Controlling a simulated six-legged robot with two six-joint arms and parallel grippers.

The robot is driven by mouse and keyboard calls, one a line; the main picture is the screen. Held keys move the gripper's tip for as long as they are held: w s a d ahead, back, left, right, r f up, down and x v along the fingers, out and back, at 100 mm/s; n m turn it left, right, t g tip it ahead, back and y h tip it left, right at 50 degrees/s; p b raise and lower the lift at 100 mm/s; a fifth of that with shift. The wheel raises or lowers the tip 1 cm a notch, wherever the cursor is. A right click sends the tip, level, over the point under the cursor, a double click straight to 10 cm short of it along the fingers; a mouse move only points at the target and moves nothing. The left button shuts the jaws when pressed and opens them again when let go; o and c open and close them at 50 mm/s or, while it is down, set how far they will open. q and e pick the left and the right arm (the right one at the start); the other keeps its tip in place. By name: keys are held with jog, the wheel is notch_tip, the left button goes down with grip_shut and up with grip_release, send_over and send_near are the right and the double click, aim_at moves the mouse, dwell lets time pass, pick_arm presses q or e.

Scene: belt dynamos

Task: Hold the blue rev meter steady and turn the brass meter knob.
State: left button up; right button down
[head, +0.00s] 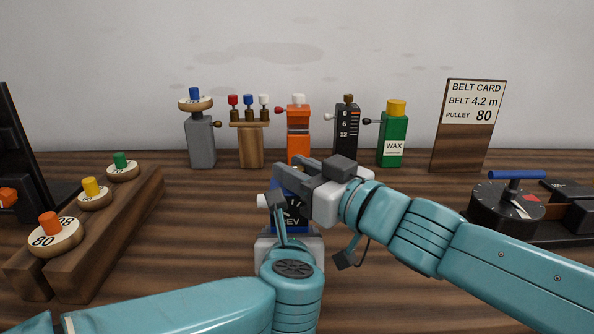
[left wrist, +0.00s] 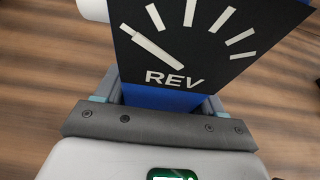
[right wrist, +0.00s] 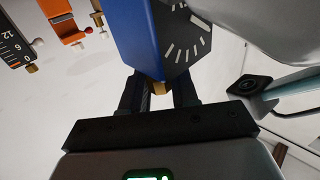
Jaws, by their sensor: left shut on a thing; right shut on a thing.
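The blue rev meter (head: 296,226) is in the middle of the head view, its dark dial marked REV facing me. The dial (left wrist: 190,40) with white ticks and a pointer fills the top of the left wrist view. My left gripper (left wrist: 158,98) is shut on the lower part of the meter's blue body. The brass meter knob (right wrist: 158,88) shows in the right wrist view at the meter's top end. My right gripper (right wrist: 159,92) is shut on this knob. In the head view my right gripper (head: 297,176) covers the meter's top and hides the knob.
A wooden rack (head: 120,215) with several knobbed discs stands left. Behind are a grey post (head: 200,145), an orange device (head: 298,145), a dark gauge (head: 346,135) and a green wax box (head: 392,140). A belt card (head: 467,140) and a blue-handled drum (head: 505,208) are right.

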jog(key=shift+r, duration=0.1)
dwell(0.5)
jog(key=c, duration=1)
grip_release()
jog(key=shift+s+m, duration=0.1)
jog(key=shift+m, duration=0.2)
jog(key=shift+d, duration=0.1)
jog(key=v, duration=1.2)
jog(key=shift+s, duration=0.15)
jog(key=shift+o, duration=0.2)
